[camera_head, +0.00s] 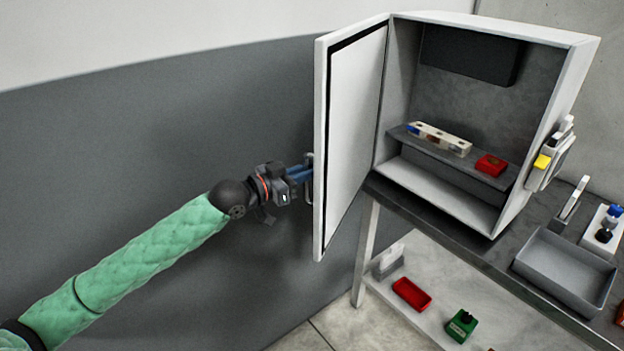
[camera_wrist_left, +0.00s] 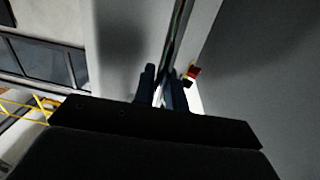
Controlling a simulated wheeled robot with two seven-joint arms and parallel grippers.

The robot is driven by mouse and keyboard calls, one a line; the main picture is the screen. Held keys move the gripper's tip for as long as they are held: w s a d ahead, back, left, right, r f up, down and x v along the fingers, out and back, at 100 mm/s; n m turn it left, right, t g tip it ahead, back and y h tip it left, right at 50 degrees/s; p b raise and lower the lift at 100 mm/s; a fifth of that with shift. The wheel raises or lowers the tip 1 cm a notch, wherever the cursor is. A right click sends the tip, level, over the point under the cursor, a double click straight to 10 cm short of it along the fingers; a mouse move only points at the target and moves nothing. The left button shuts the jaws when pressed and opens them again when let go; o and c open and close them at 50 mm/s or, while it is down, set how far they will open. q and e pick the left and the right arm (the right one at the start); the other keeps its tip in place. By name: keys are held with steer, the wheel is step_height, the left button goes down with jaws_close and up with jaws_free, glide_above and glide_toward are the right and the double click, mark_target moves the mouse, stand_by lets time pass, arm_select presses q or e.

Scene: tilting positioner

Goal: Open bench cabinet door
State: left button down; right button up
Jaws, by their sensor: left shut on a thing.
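The bench cabinet (camera_head: 468,213) is a white box with a grey inside, standing on a dark bench. Its door (camera_head: 352,125) is hinged on the cabinet's left side and stands wide open, swung toward the left. My left gripper (camera_head: 303,173) is at the door's outer face, shut on the door handle (camera_head: 310,178), a thin upright bar near the door's edge. In the left wrist view, the two blue fingers (camera_wrist_left: 164,88) close around the bar-like handle (camera_wrist_left: 178,45). The fingers partly hide the handle. My right gripper is not in view.
Inside the cabinet, a shelf (camera_head: 455,163) bears a pale block (camera_head: 438,139) and a red block (camera_head: 491,165). A grey tray (camera_head: 566,270) lies on the bench at right. Below, a lower shelf holds a red bin (camera_head: 411,294) and a green item (camera_head: 461,325). A grey wall stands behind the arm.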

arm_select(q)
steer(key=shift+w+a, duration=0.2)
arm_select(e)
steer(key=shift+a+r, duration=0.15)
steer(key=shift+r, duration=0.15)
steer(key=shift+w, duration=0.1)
arm_select(q)
steer(key=c, duration=1.6)
jaws_free()
steer(key=shift+o, duration=0.3)
steer(key=shift+d, duration=0.15)
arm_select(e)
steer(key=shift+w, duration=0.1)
